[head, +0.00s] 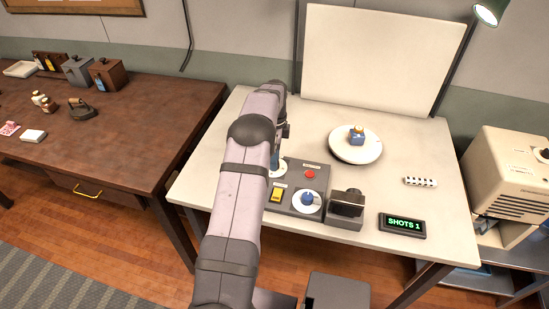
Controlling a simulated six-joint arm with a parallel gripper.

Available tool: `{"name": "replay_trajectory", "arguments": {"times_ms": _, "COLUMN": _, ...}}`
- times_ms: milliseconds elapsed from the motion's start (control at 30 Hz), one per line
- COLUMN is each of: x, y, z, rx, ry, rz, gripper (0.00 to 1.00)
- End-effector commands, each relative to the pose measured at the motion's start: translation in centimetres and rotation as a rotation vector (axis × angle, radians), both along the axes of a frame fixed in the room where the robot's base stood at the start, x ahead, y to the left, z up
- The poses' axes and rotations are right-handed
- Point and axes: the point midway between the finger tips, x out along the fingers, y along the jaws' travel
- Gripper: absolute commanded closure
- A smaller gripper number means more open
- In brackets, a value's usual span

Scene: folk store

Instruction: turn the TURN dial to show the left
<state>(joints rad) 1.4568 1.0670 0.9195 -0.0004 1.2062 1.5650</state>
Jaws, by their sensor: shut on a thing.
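A grey control panel (323,176) lies on the white table. It carries a red button (309,174), a yellow switch (277,194) and a blue-knobbed dial on a white disc (307,200). A second dial, with a pale disc (279,173), is at the panel's back left, mostly hidden by my arm. My gripper (279,158) points down over this back-left dial and is shut on it; its fingertips are largely hidden. The panel labels are too small to read. A round white turntable (341,157) behind the panel holds a small blue object with an orange top (357,134).
A dark box-shaped device (346,207) stands right of the panel. A display (402,225) reads "SHOTS 1". A white backdrop (380,55) stands behind. The table's back left is clear.

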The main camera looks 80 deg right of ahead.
Motion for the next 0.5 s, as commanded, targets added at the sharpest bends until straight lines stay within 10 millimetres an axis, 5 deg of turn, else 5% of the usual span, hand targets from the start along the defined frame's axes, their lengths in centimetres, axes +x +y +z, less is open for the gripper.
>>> {"name": "replay_trajectory", "arguments": {"times_ms": 500, "x": -0.03, "y": -0.03, "z": 0.16, "rx": -0.004, "ry": -0.002, "rz": -0.289, "gripper": 0.94}}
